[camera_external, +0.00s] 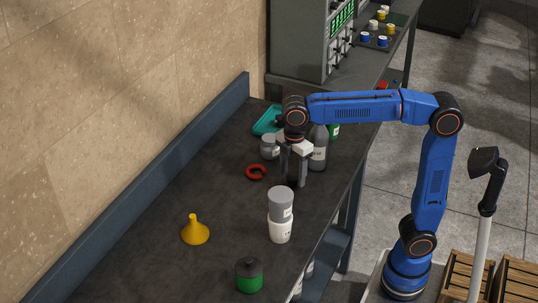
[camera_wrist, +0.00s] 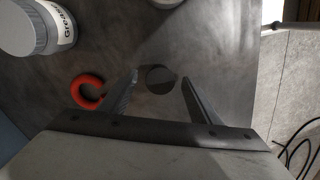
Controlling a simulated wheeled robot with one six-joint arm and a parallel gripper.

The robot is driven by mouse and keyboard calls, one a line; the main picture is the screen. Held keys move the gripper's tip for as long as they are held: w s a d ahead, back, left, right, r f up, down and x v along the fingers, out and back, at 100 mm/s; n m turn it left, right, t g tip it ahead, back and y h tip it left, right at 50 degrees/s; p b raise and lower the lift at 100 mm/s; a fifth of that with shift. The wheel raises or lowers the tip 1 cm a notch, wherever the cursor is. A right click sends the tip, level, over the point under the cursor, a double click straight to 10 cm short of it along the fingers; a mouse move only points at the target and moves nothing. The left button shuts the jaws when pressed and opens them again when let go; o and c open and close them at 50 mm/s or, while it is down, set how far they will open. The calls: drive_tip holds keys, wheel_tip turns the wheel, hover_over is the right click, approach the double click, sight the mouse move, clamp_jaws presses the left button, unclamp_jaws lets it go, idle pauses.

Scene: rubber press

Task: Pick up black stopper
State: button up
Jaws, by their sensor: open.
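The black stopper (camera_wrist: 160,79) shows in the wrist view as a small dark round piece on the dark bench top, between the tips of my two fingers. My gripper (camera_wrist: 160,77) is open, with one finger on each side of the stopper and visible gaps to both. In the external view my gripper (camera_external: 295,180) points down at the bench. The stopper is hard to make out there against the dark top and the fingers. I cannot tell how far the fingertips are above the bench.
A red ring (camera_external: 256,172) lies left of my gripper. A grey bottle (camera_external: 318,150) stands close behind it, with a grey jar (camera_external: 270,147). The left bench top is clear.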

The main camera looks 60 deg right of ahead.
drive_tip(key=shift+c, duration=0.3)
drive_tip(key=c, duration=1.1)
drive_tip(key=shift+o, duration=0.2)
